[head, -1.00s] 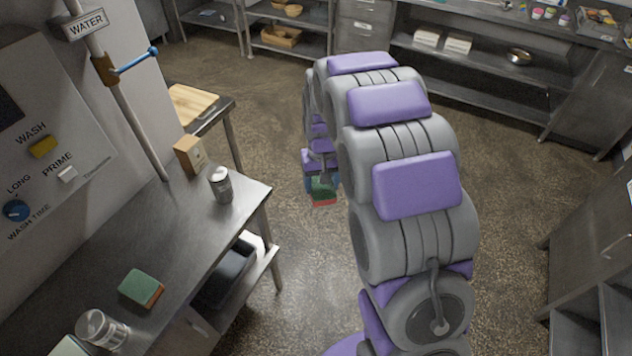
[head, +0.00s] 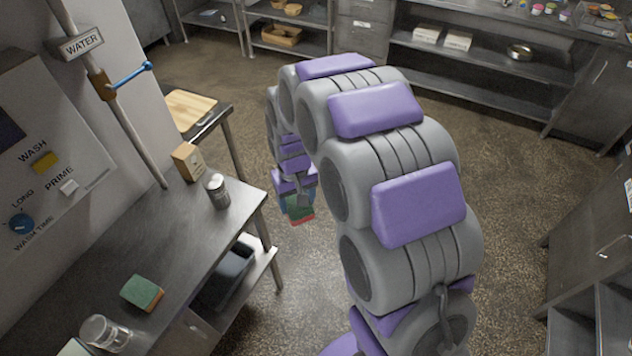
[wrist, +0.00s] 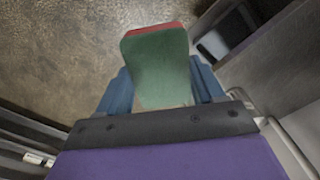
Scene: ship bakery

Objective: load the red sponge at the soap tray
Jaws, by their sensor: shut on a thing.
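My gripper (head: 297,203) is shut on a sponge with a green top and a red underside (head: 302,216). It holds this sponge above the floor, to the right of the steel counter. In the wrist view the red sponge (wrist: 158,62) sits between the blue fingers (wrist: 160,95), green face toward the camera, with a red edge at its far end. A second sponge, green with an orange-brown underside (head: 142,293), lies on the counter. I cannot make out a soap tray for certain; a dark bin (head: 232,262) stands on the shelf under the counter.
The steel counter (head: 190,245) is at left, with a metal can (head: 217,191), a wooden box (head: 187,162) and a clear jar (head: 104,333) on it. A wash panel (head: 45,165) and a pipe with a blue lever (head: 130,77) stand behind. The middle floor is clear.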

